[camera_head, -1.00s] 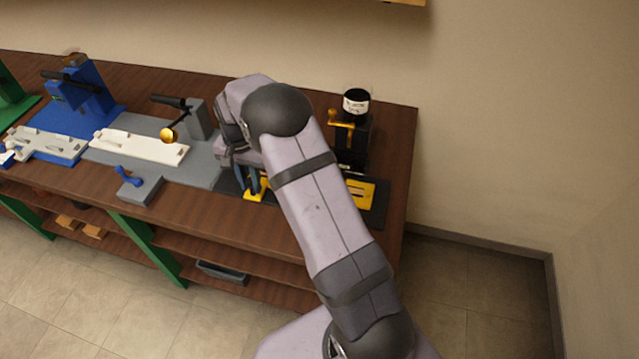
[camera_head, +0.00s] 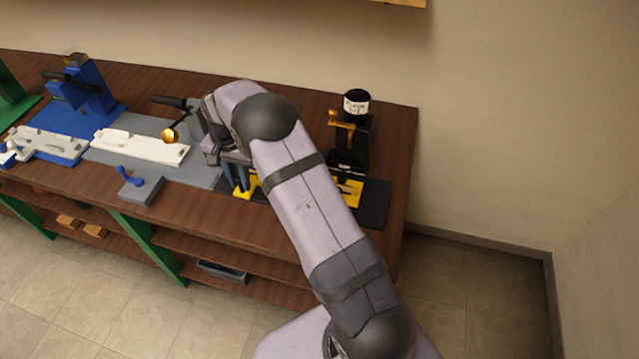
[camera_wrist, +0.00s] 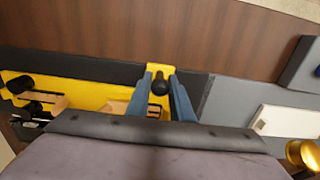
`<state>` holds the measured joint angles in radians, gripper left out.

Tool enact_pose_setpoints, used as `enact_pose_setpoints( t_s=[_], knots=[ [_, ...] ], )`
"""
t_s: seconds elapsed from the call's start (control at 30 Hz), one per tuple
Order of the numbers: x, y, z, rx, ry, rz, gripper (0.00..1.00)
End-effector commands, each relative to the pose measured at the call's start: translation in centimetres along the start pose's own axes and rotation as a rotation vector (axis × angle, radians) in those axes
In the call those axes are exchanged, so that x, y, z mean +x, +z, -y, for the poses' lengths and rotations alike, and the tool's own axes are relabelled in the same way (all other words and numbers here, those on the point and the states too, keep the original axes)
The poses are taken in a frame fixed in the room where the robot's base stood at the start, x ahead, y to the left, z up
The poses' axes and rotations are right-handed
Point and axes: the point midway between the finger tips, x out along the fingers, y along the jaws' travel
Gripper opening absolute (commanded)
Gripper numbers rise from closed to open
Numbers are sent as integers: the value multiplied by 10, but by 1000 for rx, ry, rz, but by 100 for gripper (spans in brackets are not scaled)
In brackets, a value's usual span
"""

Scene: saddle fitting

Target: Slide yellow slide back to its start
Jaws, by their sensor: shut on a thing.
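The yellow slide (camera_head: 352,191) lies on a black base plate (camera_head: 374,205) at the right end of the bench. In the head view my arm covers its middle. In the wrist view the yellow slide (camera_wrist: 85,92) runs to the left, with a black knob (camera_wrist: 160,84) at its near end. My gripper (camera_wrist: 161,88) has its blue fingers on both sides of this knob and is shut on it. In the head view my gripper (camera_head: 240,180) is at the slide's left end.
A black and yellow machine with a labelled black cup (camera_head: 356,102) stands behind the slide. A grey fixture (camera_head: 206,176) with a white slide (camera_head: 140,147) and a brass-balled lever (camera_head: 169,135) is close on the left. A blue fixture (camera_head: 88,97) stands further left.

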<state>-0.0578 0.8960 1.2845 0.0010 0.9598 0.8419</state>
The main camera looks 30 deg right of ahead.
Motion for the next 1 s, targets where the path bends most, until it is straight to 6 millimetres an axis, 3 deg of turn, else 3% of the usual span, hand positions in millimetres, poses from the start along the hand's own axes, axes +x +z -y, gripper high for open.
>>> enact_pose_setpoints(
  t_s=[1.0],
  knots=[
    [0,-1,30,0,-1,-1,8]
  ],
)
